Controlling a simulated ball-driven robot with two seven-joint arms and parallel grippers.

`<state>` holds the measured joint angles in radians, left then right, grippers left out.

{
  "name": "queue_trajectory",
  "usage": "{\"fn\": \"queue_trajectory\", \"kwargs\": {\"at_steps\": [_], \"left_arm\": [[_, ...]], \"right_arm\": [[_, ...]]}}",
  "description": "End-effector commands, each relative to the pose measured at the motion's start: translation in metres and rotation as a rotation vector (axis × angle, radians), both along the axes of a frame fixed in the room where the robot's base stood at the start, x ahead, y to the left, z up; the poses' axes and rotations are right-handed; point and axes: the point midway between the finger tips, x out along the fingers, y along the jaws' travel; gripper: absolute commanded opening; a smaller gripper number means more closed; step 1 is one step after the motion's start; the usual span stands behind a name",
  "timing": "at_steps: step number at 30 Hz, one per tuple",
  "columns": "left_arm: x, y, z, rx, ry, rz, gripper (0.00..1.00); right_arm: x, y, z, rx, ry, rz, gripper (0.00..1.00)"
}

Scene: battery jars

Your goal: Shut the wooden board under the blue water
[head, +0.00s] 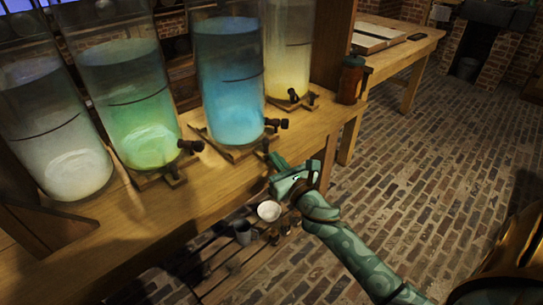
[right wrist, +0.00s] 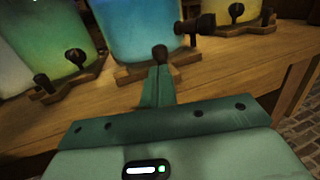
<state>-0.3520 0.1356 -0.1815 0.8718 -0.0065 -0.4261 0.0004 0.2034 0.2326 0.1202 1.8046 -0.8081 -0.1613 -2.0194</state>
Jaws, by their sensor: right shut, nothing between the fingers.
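The glass jar with blue water (head: 228,85) stands on the wooden shelf; it also shows in the right wrist view (right wrist: 138,28). Its wooden board (head: 232,153) lies under it, with a front part reaching toward the shelf edge. In the right wrist view the board (right wrist: 125,76) shows at both sides of my fingers, with a dark knob (right wrist: 160,52) just past the fingertips. My right gripper (head: 276,163) is shut and empty, at the shelf's front edge by that board. In the right wrist view its fingers (right wrist: 159,75) hide part of the board. I cannot tell whether they touch the knob. My left gripper is not in view.
Jars of green (head: 128,105), pale (head: 50,130) and yellow (head: 288,50) liquid stand alongside, each with little room between. The blue jar's dark tap (head: 277,124) sticks out above my gripper. A brown bottle (head: 350,80) stands right.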

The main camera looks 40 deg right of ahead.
Motion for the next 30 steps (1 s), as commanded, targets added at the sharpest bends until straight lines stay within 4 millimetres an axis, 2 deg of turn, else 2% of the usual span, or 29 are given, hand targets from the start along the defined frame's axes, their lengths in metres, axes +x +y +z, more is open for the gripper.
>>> {"fn": "queue_trajectory", "kwargs": {"at_steps": [6, 19, 21, 27, 30], "left_arm": [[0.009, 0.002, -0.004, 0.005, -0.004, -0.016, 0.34], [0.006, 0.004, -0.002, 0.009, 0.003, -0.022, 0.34], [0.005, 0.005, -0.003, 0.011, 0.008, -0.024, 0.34], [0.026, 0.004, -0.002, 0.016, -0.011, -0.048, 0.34], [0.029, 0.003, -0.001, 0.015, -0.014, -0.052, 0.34]], "right_arm": [[0.022, -0.004, -0.001, 0.0, 0.002, 0.0, 0.0], [0.026, -0.004, 0.001, 0.002, 0.001, 0.001, 0.0], [0.034, -0.003, 0.0, 0.002, 0.001, 0.002, 0.0], [0.066, -0.001, 0.001, 0.001, 0.0, 0.001, 0.0], [0.07, -0.001, 0.001, 0.001, 0.001, 0.0, 0.0]]}}
